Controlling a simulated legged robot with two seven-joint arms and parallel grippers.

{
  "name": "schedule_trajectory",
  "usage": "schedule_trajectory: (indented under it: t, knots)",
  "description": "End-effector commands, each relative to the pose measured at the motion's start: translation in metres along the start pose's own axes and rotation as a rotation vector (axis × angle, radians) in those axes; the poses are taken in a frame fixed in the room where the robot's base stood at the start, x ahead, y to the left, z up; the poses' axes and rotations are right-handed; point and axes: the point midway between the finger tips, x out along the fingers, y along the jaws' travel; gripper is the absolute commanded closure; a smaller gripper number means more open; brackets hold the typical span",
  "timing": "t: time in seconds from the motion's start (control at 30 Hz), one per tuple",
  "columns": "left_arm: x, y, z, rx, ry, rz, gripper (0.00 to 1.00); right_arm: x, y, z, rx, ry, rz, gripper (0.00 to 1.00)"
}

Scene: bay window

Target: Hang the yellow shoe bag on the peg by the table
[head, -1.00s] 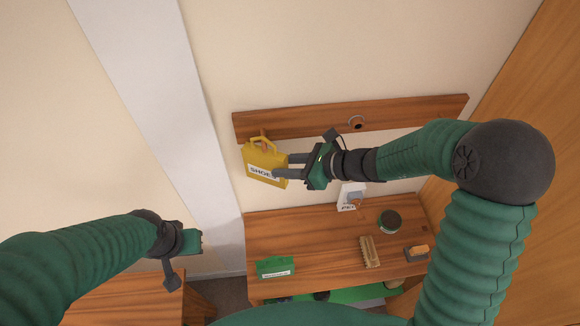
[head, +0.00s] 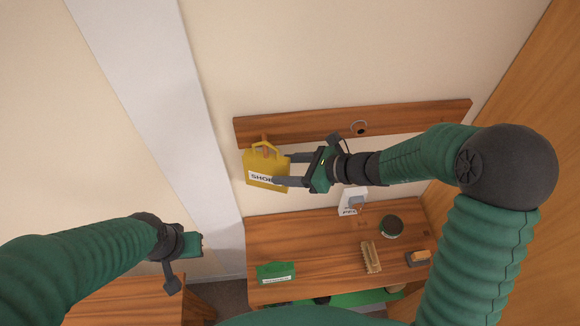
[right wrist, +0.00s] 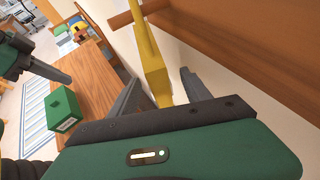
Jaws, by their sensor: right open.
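The yellow shoe bag (head: 266,171), with a white label, is upright against the wall below the left end of the wooden rail. Its handle is up at the left peg (head: 265,138); the bag appears to hang there, though the exact contact is too small to tell. My right gripper (head: 283,169) is open at the bag's right edge. In the right wrist view the yellow bag (right wrist: 155,70) shows edge-on between the two spread fingers (right wrist: 165,88). My left gripper (head: 190,243) is at lower left, away from the bag; its jaws cannot be made out.
Below, the wooden table (head: 330,262) holds a green box (head: 276,272), a brush (head: 371,257), a round tin (head: 390,226), a white carton (head: 352,203) and a small wood-topped block (head: 418,258).

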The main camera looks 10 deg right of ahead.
Motion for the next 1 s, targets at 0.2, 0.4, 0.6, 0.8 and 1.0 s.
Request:
schedule_trajectory:
  t: [0.2,0.4,0.6,0.8,1.0]
  knots:
    - [0.007,0.000,0.002,0.000,0.000,0.000,1.00,-0.026,-0.002,-0.001,-0.003,-0.001,-0.005,0.44]
    - [0.019,0.000,0.004,0.000,0.000,0.000,1.00,-0.084,-0.004,-0.003,-0.003,0.001,-0.007,0.44]
    - [0.028,0.000,0.007,0.000,0.000,0.000,1.00,-0.138,-0.005,-0.003,0.000,0.002,-0.006,0.44]
    - [0.031,0.000,0.007,0.000,0.000,0.000,1.00,-0.163,-0.005,-0.002,0.003,0.001,-0.001,0.44]
    - [0.034,0.000,0.008,0.000,0.000,0.000,1.00,-0.161,-0.001,-0.008,-0.015,0.021,0.012,0.44]
